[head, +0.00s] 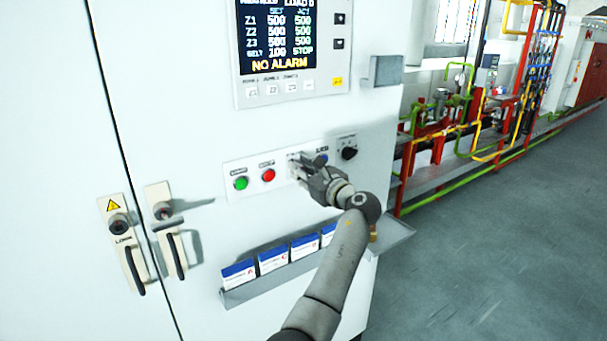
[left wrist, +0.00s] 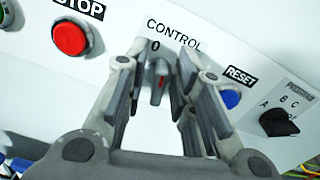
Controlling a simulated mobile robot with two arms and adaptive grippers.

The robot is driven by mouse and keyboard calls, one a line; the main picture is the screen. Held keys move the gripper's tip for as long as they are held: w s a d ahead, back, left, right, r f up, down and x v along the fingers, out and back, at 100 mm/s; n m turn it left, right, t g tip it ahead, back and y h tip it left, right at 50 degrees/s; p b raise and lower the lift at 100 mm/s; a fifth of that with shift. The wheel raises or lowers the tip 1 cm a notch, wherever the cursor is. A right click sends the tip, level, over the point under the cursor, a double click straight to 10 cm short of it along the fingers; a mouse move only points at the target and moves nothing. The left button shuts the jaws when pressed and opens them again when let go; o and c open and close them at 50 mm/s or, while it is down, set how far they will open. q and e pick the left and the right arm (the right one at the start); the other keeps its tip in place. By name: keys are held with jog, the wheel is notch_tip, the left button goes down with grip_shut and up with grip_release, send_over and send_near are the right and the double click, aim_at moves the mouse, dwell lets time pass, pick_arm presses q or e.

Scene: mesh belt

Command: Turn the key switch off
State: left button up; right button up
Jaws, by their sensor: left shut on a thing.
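The key switch (left wrist: 157,88) is under the label CONTROL on the white panel strip. A grey key-like grip with a red mark shows between my fingers, and a "0" is printed above it. My left gripper (head: 297,163) reaches the panel from the lower right and is shut on the key switch. In the left wrist view its two fingers (left wrist: 158,80) stand on either side of the switch. In the head view the gripper hides the switch. My right gripper is not in view.
Left of the switch are the red STOP button (head: 268,175) and the green button (head: 241,183). Right are the blue RESET button (left wrist: 229,99) and the black program selector (left wrist: 280,121). A display (head: 278,37) reads NO ALARM. A tray (head: 310,265) of blue-white boxes lies below.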

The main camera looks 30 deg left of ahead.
pick_arm(q)
jog(key=n+b, duration=0.1)
jog(key=n, duration=0.2)
jog(key=shift+a+f, duration=0.1)
jog(key=shift+f, duration=0.05)
jog(key=shift+b, duration=0.35)
jog(key=shift+s+n, duration=0.1)
jog(key=shift+n, duration=0.3)
jog(key=o, duration=0.7)
jog(key=shift+c, duration=0.2)
jog(key=shift+a, duration=0.1)
jog(key=v, duration=1.2)
